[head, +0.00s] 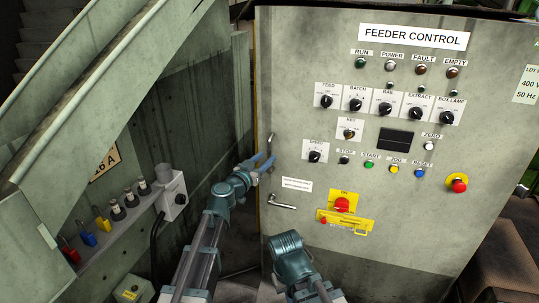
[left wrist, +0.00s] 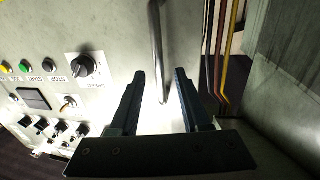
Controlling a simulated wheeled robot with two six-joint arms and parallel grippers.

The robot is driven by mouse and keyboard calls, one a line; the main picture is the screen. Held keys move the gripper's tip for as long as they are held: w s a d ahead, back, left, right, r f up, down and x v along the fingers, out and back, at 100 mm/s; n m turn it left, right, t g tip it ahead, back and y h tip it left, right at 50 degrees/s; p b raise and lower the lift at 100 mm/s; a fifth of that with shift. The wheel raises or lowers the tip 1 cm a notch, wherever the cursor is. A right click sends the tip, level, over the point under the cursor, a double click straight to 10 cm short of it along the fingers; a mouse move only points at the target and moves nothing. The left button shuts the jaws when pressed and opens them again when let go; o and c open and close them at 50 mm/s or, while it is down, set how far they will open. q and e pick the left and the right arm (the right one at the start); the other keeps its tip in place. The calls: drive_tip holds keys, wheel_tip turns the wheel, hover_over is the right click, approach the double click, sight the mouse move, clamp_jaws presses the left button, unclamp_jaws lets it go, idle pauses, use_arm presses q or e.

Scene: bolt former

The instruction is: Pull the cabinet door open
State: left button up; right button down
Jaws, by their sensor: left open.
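The grey-green cabinet door (head: 300,225) carries the FEEDER CONTROL panel and looks shut, though a narrow gap is hard to judge. A vertical metal bar handle (head: 271,146) stands near its left edge. It also shows in the left wrist view (left wrist: 157,45), running down between the fingers. My left gripper (head: 265,163) is open at the lower part of this handle. In the left wrist view its fingertips (left wrist: 160,73) lie either side of the bar, without visible contact. A lever latch (head: 283,203) sits lower on the door. My right arm shows at bottom centre, its gripper out of view.
The door bears several knobs, buttons and a red switch on a yellow plate (head: 342,205). Red and yellow cables (left wrist: 226,60) run beside the door edge. A stair stringer (head: 90,85) slopes across the upper left.

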sight(269, 170)
use_arm(q)
drive_tip(key=shift+x, duration=1.9)
clamp_jaws()
